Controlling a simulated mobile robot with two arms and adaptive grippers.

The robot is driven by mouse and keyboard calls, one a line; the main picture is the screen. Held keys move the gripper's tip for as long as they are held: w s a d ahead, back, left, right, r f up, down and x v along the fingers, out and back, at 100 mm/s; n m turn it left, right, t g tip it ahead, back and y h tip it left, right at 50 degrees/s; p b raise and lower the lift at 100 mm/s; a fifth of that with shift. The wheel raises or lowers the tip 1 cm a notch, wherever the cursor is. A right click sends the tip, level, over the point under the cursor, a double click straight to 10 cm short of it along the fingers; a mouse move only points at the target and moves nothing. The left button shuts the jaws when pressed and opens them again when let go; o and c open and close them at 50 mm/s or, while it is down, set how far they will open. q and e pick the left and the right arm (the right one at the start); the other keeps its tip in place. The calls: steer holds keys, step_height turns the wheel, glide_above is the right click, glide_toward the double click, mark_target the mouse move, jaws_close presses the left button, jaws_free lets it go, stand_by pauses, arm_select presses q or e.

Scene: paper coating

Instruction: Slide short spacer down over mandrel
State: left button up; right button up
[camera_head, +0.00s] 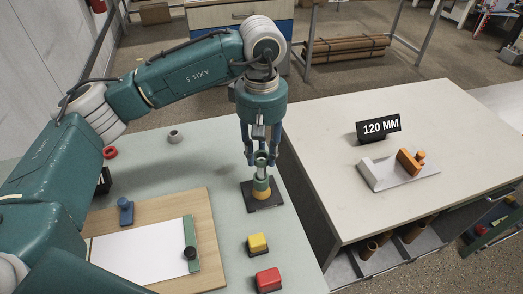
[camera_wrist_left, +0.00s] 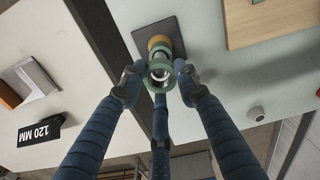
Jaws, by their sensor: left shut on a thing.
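The mandrel (camera_wrist_left: 161,74) is a silver post standing on a dark square base (camera_head: 276,200) near the right edge of the left table. An orange-yellow collar (camera_head: 262,193) sits low on it, with a green ring (camera_head: 261,183) above. My left gripper (camera_head: 260,155) points down over the mandrel. Its fingers are closed about a green ring, which I take for the short spacer (camera_wrist_left: 161,66). In the left wrist view the silver top shows inside this ring. I cannot tell how far the ring is down the post. My right gripper is out of view.
A wooden board (camera_head: 207,222) with white paper (camera_head: 140,252) lies left of the base. Yellow (camera_head: 257,243) and red (camera_head: 268,280) blocks stand in front. A grey ring (camera_head: 175,136) and a red ring (camera_head: 110,152) lie behind. The right table carries a "120 MM" sign (camera_head: 379,128).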

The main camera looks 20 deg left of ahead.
arm_select(q)
steer(key=shift+f+b, duration=1.15)
steer(key=shift+f, duration=0.2)
steer(key=o, duration=1.2)
steer(key=shift+c, duration=0.2)
steer(key=shift+r, duration=0.2)
step_height(320, 180, up, 12)
steer(key=shift+f, duration=0.2)
